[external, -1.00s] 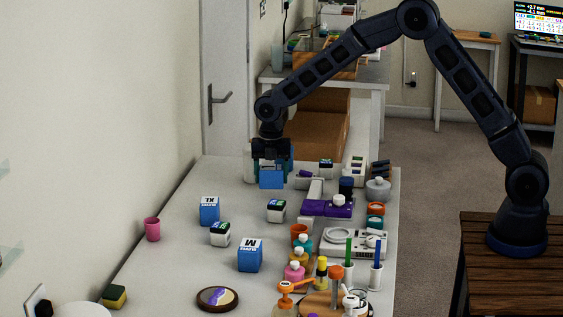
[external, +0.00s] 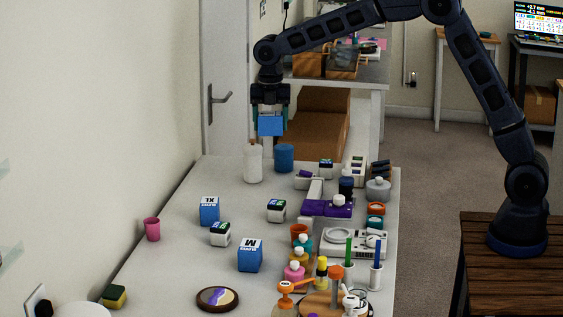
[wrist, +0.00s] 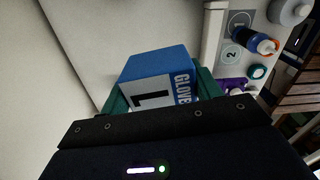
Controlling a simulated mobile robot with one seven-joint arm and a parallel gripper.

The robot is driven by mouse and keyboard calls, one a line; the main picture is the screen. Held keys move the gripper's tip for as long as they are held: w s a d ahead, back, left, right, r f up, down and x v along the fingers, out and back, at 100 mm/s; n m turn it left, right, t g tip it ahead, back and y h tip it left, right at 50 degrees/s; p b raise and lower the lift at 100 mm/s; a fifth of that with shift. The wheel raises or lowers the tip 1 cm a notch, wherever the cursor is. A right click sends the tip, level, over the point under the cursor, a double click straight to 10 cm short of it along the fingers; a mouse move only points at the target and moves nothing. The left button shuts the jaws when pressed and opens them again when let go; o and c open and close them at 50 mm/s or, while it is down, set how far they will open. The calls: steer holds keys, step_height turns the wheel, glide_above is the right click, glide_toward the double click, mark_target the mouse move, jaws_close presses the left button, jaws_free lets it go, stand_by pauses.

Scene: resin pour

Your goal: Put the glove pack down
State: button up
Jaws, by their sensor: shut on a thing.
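The glove pack (external: 271,125) is a small blue box held in my gripper (external: 270,118), high above the far end of the table. In the wrist view the glove pack (wrist: 158,78) shows a blue top and a white face with "GLOVE" and a large character on it. My gripper (wrist: 158,100) is shut on it, with green fingers at its two sides. Two similar blue boxes stand on the table, one marked XL (external: 209,211) and one marked M (external: 250,255).
A white bottle (external: 253,163) and a blue cylinder (external: 284,158) stand at the table's far end, below my gripper. Small white-and-dark boxes (external: 220,234) sit mid-table. Cups, bottles and a purple stand (external: 328,208) crowd the right side. Bare table (external: 165,265) shows at the left.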

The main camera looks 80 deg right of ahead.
steer(key=w+a+n, duration=0.1)
steer(key=w+a, duration=0.2)
steer(key=a, duration=0.4)
steer(key=w+a+n, duration=0.1)
steer(key=w+a, duration=0.1)
steer(key=a, duration=0.5)
steer(key=r+n, duration=0.1)
steer(key=n, duration=0.4)
glide_above(217, 296)
step_height(217, 296, down, 19)
steer(key=shift+f, duration=0.1)
steer(key=shift+f, duration=0.1)
steer(key=o, duration=1)
